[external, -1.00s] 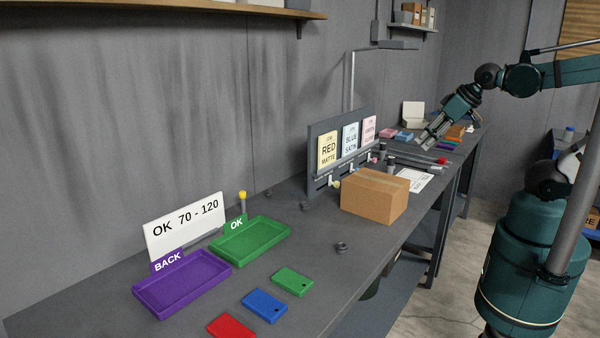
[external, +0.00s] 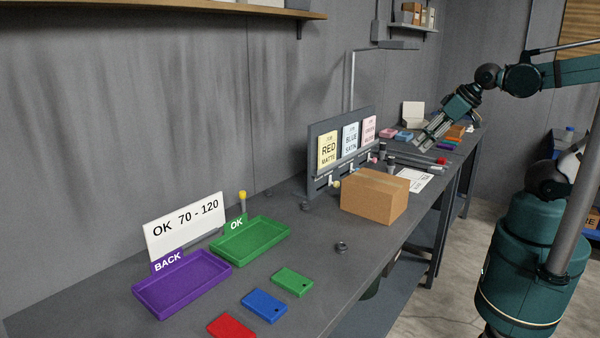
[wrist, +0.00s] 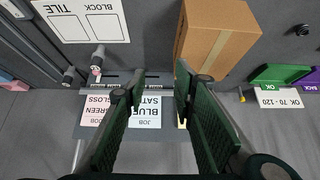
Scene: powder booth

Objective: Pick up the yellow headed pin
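A grey upright pin with a yellow head (external: 242,197) stands behind the green OK tray in the external view, near the white OK 70-120 sign. A small pale-yellow round end (external: 335,184) also shows at the foot of the card rack; I cannot tell whether it is a pin. My gripper (external: 427,140) is over the far part of the bench, well away from the yellow-headed pin. In the wrist view my gripper (wrist: 160,82) has its two fingers apart with nothing held between them.
A cardboard box (external: 375,195) stands on the bench beside the card rack (external: 312,165). The green tray (external: 275,245) and purple tray (external: 165,313) lie nearer, with red, blue and green plates (external: 292,281) in front. A small dark ring (external: 341,248) lies on open bench.

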